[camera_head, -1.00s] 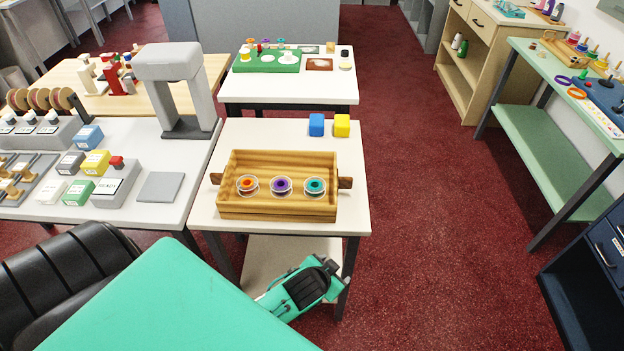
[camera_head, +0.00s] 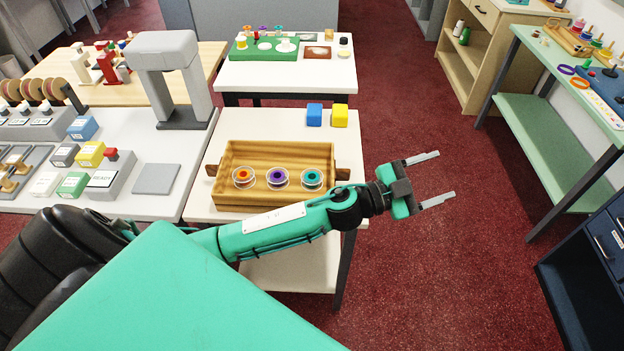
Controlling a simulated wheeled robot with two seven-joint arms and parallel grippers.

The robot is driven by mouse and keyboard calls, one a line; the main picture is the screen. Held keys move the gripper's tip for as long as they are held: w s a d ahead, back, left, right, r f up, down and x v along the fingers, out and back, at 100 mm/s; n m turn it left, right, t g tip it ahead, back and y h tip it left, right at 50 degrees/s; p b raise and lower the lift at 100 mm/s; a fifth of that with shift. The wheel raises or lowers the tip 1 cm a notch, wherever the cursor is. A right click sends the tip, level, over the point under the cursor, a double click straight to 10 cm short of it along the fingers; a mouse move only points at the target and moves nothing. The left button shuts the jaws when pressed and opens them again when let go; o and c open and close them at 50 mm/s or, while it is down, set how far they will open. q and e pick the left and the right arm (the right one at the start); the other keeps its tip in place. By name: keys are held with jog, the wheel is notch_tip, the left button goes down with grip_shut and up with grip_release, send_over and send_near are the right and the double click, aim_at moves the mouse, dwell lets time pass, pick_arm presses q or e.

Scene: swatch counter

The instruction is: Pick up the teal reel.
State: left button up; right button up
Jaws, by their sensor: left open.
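The teal reel (camera_head: 312,178) sits at the right end of a row of reels in the wooden tray (camera_head: 235,155). Beside it are a purple reel (camera_head: 277,177) and an orange reel (camera_head: 244,177). The tray stands on a white table. My left gripper (camera_head: 436,180) is open and empty, to the right of the tray and past the table's right edge, over the red floor. Its fingers point right, away from the reels. My left forearm crosses in front of the tray's near side. My right gripper is not in view.
A blue block (camera_head: 314,115) and a yellow block (camera_head: 339,116) stand behind the tray. A grey arch-shaped stand (camera_head: 170,80) is on the table to the left. A green-topped table (camera_head: 570,85) stands at the right, with open red floor between.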

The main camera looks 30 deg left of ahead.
pick_arm(q)
jog(key=s+d+r+m+g+h, duration=0.1)
jog(key=d+m+g+h, duration=0.25)
jog(key=m+g, duration=0.3)
jog(key=m+g+y, duration=0.1)
jog(key=g+y, duration=0.8)
jog(key=y, duration=0.9)
send_over(312, 174)
jog(key=s+d, duration=0.1)
notch_tip(312, 174, down, 6)
jog(key=f, duration=0.1)
jog(key=shift+t+h, duration=0.25)
notch_tip(312, 174, down, 7)
jog(key=shift+d+f+p, duration=0.1)
jog(key=shift+f+p, duration=0.05)
jog(key=shift+p, duration=0.75)
jog(key=shift+f+p, duration=0.4)
jog(key=shift+f, duration=0.2)
jog(key=f, duration=0.1)
jog(key=f+p, duration=0.1)
jog(key=f, duration=0.1)
jog(key=shift+a+f, duration=0.2)
jog(key=shift+f, duration=0.5)
jog(key=c, duration=0.7)
